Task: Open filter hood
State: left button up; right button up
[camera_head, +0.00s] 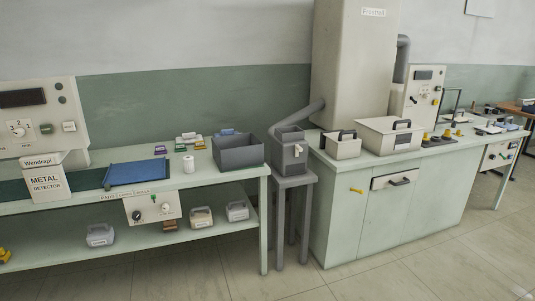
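No part in view carries a readable label as the filter hood, so I cannot tell for sure which it is. A tall beige cabinet (352,70) stands against the wall with a grey pipe (298,122) running down to a grey box (290,155) on a small stand. In front of the cabinet, a larger cream box (388,138) with a dark handle on its lid sits on the green counter. A smaller cream box (340,146) with a dark handle is to its left. The larger box's lid looks shut. Neither of my grippers is in view.
The green counter (340,205) has a drawer and yellow handle. The tiled floor in front is clear.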

aim_at(342, 145)
jog(key=i+z, duration=0.1)
jog(key=i, duration=0.6)
jog(key=i+j+z, duration=0.1)
jog(key=i, duration=0.6)
jog(key=i+j+z, duration=0.15)
jog(key=i+z, duration=0.3)
jog(key=i+j+z, duration=0.25)
jog(key=z, duration=0.15)
jog(key=i+j+z, duration=0.65)
jog(key=j, duration=0.15)
jog(key=i+j+z, duration=0.15)
jog(key=j, duration=0.2)
